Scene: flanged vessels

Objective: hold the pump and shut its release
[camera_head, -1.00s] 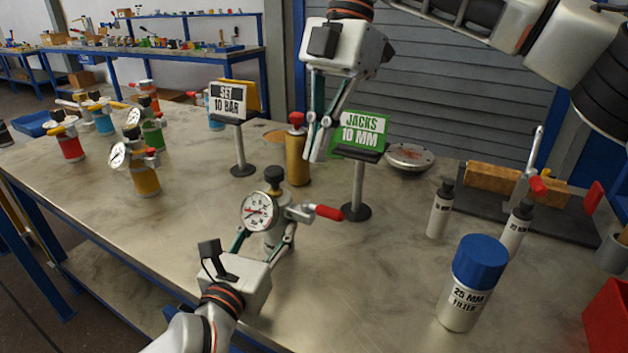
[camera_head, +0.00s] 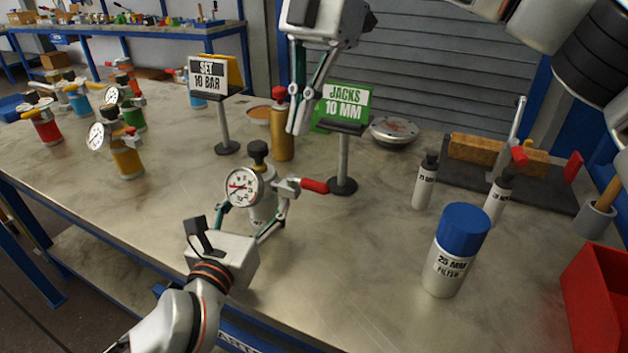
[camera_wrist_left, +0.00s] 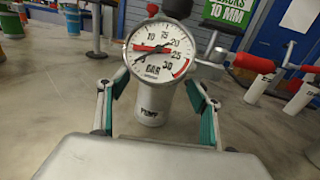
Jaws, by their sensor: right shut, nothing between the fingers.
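The pump (camera_head: 263,207) is a small silver cylinder standing upright on the bench, with a round dial gauge (camera_head: 243,187), a black knob (camera_head: 258,151) and a side lever with a red grip (camera_head: 314,186). Its lettered body also shows in the left wrist view (camera_wrist_left: 150,108), below the gauge, needle toward the low end. My left gripper (camera_head: 252,210) has one finger on each side of the pump, apparently with a gap; the gauge hides part of the body. My right gripper (camera_head: 297,131) is shut and empty, above and behind the pump, fingers pointing down.
A gold cylinder (camera_head: 283,132) and the JACKS 10 MM sign (camera_head: 345,103) stand close behind the pump. The SET 10 BAR sign (camera_head: 207,75) is at left. A blue-capped filter bottle (camera_head: 450,260) stands at right, with a red bin (camera_head: 595,300). Bench between pump and filter is clear.

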